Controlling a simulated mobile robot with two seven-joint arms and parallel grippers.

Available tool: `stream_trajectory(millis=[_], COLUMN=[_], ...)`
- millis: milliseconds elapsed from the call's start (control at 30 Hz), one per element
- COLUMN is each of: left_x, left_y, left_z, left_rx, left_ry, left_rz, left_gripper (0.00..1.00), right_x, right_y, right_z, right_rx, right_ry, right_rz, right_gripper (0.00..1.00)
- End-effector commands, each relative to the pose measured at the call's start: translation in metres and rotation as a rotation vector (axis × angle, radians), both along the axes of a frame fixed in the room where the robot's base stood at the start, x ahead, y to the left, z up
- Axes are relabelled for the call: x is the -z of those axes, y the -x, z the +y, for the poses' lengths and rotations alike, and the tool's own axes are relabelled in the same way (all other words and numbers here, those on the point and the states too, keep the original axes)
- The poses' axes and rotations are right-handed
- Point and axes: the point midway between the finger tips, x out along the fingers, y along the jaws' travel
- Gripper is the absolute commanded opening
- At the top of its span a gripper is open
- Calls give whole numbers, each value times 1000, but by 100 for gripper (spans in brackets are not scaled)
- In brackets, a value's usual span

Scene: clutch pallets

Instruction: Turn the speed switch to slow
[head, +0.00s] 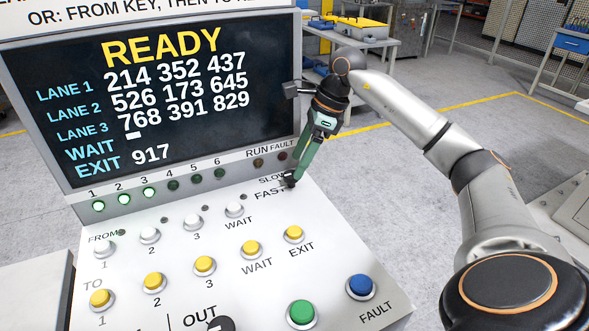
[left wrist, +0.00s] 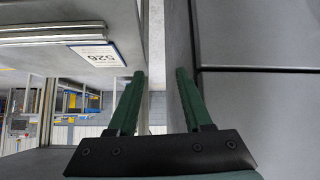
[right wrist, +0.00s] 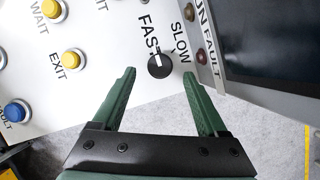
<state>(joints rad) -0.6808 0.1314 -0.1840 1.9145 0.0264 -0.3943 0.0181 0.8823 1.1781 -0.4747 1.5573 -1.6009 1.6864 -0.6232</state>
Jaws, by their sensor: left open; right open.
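The speed switch is a small black knob (right wrist: 159,66) with a white mark, on the white panel between the FAST and SLOW labels. In the right wrist view its mark points up, nearer the FAST lettering. My right gripper (right wrist: 159,76) is open, its green fingertips apart on either side of the knob in that view; whether they touch it I cannot tell. In the head view the right gripper (head: 292,178) comes down at the panel's right edge and partly hides the switch. My left gripper (left wrist: 160,75) is open and empty, away from the panel.
The screen (head: 160,90) showing READY rises behind the switch. Yellow buttons (head: 251,250), a green button (head: 301,313) and a blue button (head: 360,286) stand on the panel nearby. Open floor lies right of the panel.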

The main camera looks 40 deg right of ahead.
Motion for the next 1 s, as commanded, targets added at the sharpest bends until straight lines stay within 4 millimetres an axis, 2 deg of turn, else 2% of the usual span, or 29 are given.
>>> stream_trajectory(millis=[33,200,567,1000], left_x=[0,0,0,-1], left_y=[0,0,0,0], left_z=[0,0,0,0], left_rx=[0,0,0,1], left_ry=[0,0,0,-1], left_rz=[0,0,0,-1], left_gripper=[50,50,50,50], right_x=[9,25,30,30], right_y=[-1,-6,-8,-8], right_z=[3,8,10,10], right_rx=[-2,0,-1,0], right_ry=[-1,-1,-1,-1], right_rz=[4,1,-1,-1], right_gripper=[76,76,76,29])
